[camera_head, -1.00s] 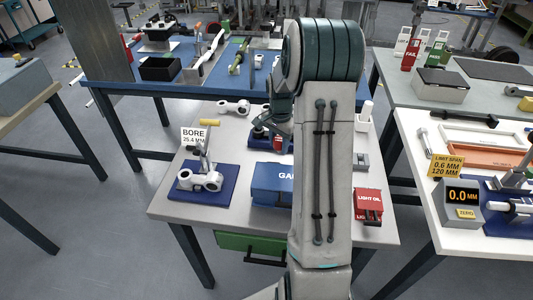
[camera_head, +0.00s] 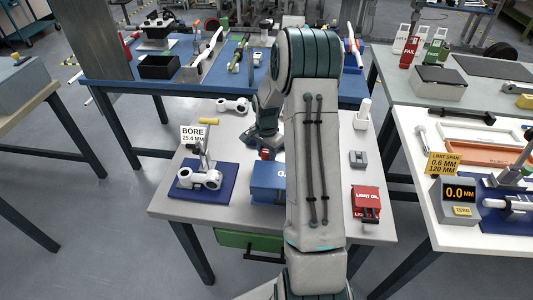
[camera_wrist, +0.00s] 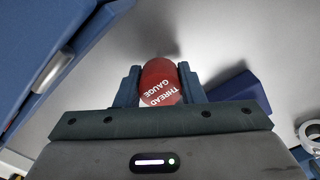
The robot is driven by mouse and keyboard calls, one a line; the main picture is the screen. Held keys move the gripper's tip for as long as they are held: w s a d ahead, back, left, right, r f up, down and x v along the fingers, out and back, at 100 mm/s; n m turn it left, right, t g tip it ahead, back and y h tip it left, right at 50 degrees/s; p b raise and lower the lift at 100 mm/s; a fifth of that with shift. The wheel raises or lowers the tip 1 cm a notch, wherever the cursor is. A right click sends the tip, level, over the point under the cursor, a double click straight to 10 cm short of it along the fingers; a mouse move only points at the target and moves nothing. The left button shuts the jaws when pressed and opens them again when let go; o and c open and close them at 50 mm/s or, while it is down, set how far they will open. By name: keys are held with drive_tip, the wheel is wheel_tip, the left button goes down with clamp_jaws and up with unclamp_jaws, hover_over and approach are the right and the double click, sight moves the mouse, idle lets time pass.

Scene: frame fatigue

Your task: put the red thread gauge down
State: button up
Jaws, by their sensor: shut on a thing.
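The red thread gauge (camera_wrist: 160,82), with white lettering, is between the two fingers of my gripper (camera_wrist: 159,74) in the wrist view. The fingers are shut on it. A soft shadow lies beyond it on the pale grey bench top; I cannot tell whether it touches the bench. In the head view my gripper (camera_head: 266,153) is low over the grey bench, just behind the blue gauge box (camera_head: 268,195). A little red shows at the gripper there, and my arm hides much of the bench.
The bore gauge stand (camera_head: 228,185) on its blue base is at the left, with a white linkage part (camera_head: 232,105) behind. A red light oil box (camera_head: 366,201) and a small grey block (camera_head: 358,158) are at the right. Bare bench lies between.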

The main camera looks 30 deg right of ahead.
sight(266, 151)
drive_tip(key=o, duration=1)
wheel_tip(266, 151, up, 12)
drive_tip(key=s+a+r+n, duration=0.3)
drive_tip(key=s+a+r, duration=0.2)
drive_tip(key=r, duration=0.1)
drive_tip(key=s+a+r+n+t, duration=0.1)
drive_tip(key=s+a+n, duration=0.2)
drive_tip(key=s, duration=0.4)
drive_tip(key=s+a+r+n+t, duration=0.1)
drive_tip(key=s+a+n, duration=0.3)
drive_tip(key=s, duration=0.2)
drive_tip(key=s+a+r+n+t, duration=0.1)
drive_tip(key=s+a+n, duration=0.2)
drive_tip(key=s, duration=0.4)
drive_tip(key=shift+s+a+r+n, duration=0.25)
drive_tip(key=shift+s+a+n, duration=0.05)
drive_tip(key=shift+s+a, duration=0.1)
